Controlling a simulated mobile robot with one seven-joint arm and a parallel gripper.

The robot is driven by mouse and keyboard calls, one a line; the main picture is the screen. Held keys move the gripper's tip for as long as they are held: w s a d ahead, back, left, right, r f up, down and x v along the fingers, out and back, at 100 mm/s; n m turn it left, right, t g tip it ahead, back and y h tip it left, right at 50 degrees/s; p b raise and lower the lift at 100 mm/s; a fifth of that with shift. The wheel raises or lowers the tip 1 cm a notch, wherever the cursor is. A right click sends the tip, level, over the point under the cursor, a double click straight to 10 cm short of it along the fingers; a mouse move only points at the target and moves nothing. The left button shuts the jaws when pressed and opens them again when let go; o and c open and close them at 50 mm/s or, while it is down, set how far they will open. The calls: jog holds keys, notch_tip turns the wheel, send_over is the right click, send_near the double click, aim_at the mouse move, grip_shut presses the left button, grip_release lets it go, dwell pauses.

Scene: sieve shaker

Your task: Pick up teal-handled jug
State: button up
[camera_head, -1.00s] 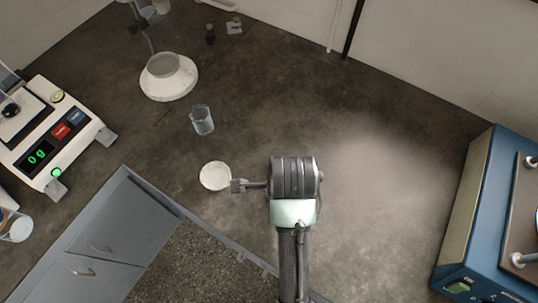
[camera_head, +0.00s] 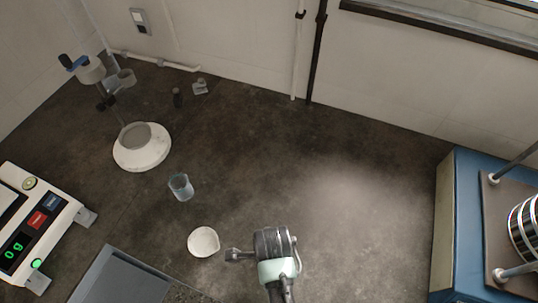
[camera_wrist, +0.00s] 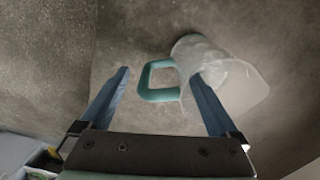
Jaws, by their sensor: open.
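The teal-handled jug shows in the wrist view as a whitish, translucent body (camera_wrist: 222,72) with a wide rim toward the lower right. Its teal loop handle (camera_wrist: 160,93) faces left. My gripper (camera_wrist: 160,74) is open, with its two blue fingers apart. In the picture, the handle lies between the fingers and the right finger overlaps the jug's body. I cannot tell whether either finger touches it. In the head view, my wrist is beside a white round vessel (camera_head: 204,241), with a clear bluish cup (camera_head: 181,187) farther back. No teal handle is distinct there.
A balance (camera_head: 35,225) stands at the left and a white-based stand (camera_head: 142,147) at the back left. The blue sieve shaker (camera_head: 470,230) is at the right. Small items (camera_head: 200,88) lie near the wall. The counter's middle right is clear.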

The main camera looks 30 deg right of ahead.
notch_tip(320, 180, down, 4)
jog(key=shift+f, duration=0.15)
grip_shut()
dwell(0.6)
